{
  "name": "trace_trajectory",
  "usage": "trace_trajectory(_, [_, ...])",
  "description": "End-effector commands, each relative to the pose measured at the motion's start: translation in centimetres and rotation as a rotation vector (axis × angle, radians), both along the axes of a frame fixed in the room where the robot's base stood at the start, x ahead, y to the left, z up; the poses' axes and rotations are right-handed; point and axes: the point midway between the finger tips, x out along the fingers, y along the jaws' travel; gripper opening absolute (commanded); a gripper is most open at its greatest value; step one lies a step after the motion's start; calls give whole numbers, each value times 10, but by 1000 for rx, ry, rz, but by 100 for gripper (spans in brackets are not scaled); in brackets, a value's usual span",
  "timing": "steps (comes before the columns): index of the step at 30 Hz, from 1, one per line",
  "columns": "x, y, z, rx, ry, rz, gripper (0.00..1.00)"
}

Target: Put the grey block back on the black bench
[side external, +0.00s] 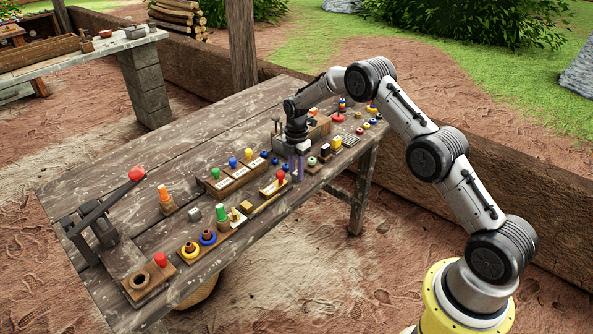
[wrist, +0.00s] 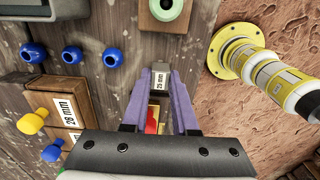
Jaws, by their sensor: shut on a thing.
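My gripper (wrist: 161,75) has purple fingers closed on a grey block (wrist: 160,70) with a white "25 mm" label in the wrist view. In the side view my gripper (side external: 298,177) points down near the table's front edge, and the held block cannot be made out there. Another small grey block (side external: 194,213) sits on the table, to the left of my gripper. I cannot tell which thing is the black bench.
The wooden table (side external: 150,240) is crowded. A red knob (side external: 281,176) stands close to my gripper. Labelled wooden blocks with coloured knobs (side external: 232,176) stand to its left. A black lever with a red ball (side external: 137,174) is at the far left. Bare planks lie behind.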

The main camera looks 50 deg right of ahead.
Motion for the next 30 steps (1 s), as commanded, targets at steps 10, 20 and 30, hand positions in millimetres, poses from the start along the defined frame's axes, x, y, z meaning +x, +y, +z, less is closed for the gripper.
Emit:
trace_trajectory(10, [0, 0, -3, 0, 0, 0, 34])
trace_trajectory(20, [0, 0, -2, 0, 0, 0, 57])
trace_trajectory(30, [1, 0, 26, -1, -4, 0, 57])
